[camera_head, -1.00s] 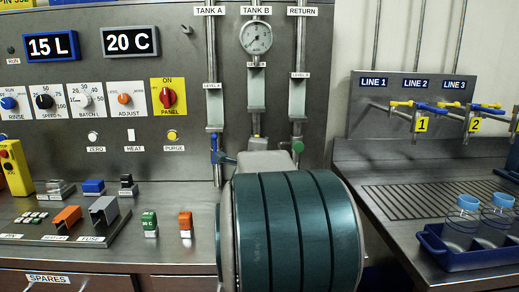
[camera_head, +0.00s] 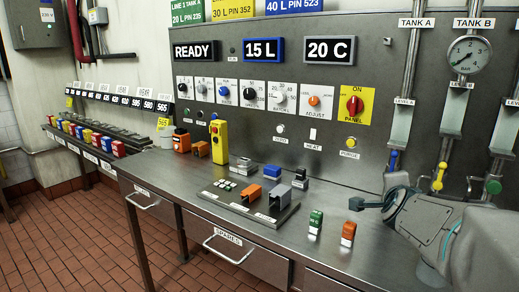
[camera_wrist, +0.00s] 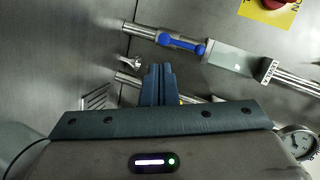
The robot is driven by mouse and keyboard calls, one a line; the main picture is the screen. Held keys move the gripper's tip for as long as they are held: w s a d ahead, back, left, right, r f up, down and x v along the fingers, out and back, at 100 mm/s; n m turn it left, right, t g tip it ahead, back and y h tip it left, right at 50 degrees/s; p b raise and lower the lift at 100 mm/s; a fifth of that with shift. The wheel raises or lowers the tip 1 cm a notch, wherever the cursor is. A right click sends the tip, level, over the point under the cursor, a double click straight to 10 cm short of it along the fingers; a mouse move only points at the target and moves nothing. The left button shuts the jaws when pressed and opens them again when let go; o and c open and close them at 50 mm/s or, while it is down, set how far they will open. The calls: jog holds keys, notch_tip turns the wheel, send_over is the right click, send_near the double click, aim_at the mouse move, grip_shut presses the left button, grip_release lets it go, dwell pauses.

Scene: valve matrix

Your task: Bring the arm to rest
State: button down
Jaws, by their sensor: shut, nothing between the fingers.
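My gripper (camera_head: 358,204) is shut and empty at the right of the head view. Its dark fingers point left, above the steel bench top (camera_head: 180,190) and in front of the grey panel. In the wrist view the closed fingers (camera_wrist: 157,68) point up at the panel, with a blue-handled valve (camera_wrist: 180,43) beyond them. They look apart from the valve. My grey arm fills the lower right of the head view and hides part of the bench and pipes behind it.
A green block (camera_head: 316,221) and an orange block (camera_head: 348,232) stand on the bench near my gripper. A yellow control box (camera_head: 218,142) stands further left. A pressure gauge (camera_head: 468,54) and valves are at the right. Brick-coloured floor (camera_head: 75,235) is clear at left.

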jog(key=s+a+n+g+y+p, duration=0.2)
jog(key=s+a+n+y+p, duration=0.2)
jog(key=a+n, duration=0.45)
jog(key=s+a+n+g+y+p, duration=0.1)
jog(key=s+a+n+g+p, duration=0.3)
jog(key=s, duration=0.5)
jog(key=s+a+f+n+g+y+p, duration=0.1)
jog(key=s+a+n+g+p, duration=0.3)
jog(key=s+a+n, duration=0.3)
jog(key=shift+s+f, duration=0.3)
jog(key=shift+s, duration=0.55)
